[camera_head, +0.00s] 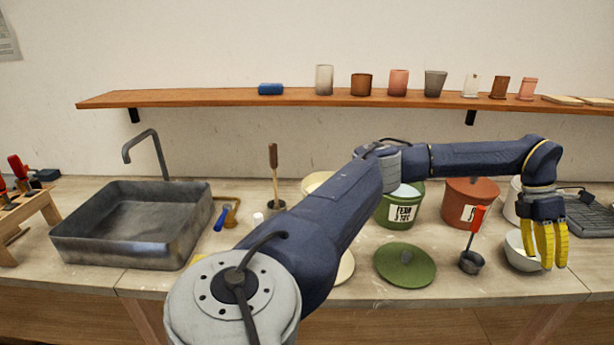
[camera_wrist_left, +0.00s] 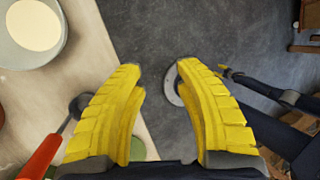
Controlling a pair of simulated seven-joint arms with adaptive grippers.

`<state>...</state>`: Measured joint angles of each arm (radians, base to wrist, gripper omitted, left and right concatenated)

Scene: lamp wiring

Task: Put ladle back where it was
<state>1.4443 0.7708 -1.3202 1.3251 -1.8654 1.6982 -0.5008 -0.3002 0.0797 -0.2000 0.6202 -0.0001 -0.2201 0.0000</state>
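The ladle (camera_head: 472,258) has a red-orange handle and a dark round cup. It rests on the counter with its handle tilted up, and nothing holds it. In the left wrist view, its red handle (camera_wrist_left: 41,157) and dark cup lie to the left of my fingers, with the cup partly covered by a finger. My left gripper (camera_head: 547,266) points down near the counter's front edge, right of the ladle and apart from it. In the left wrist view my left gripper (camera_wrist_left: 161,78) is open and empty. Small yellow fingers, seemingly my right gripper (camera_wrist_left: 228,72), show far off; their opening is unclear.
A white bowl (camera_head: 518,250) stands right beside my left gripper. A green lid (camera_head: 388,265), a green bucket (camera_head: 401,211) and a red-orange bucket (camera_head: 462,210) are nearby. A metal sink (camera_head: 130,245) is at left. My left arm spans the counter's middle.

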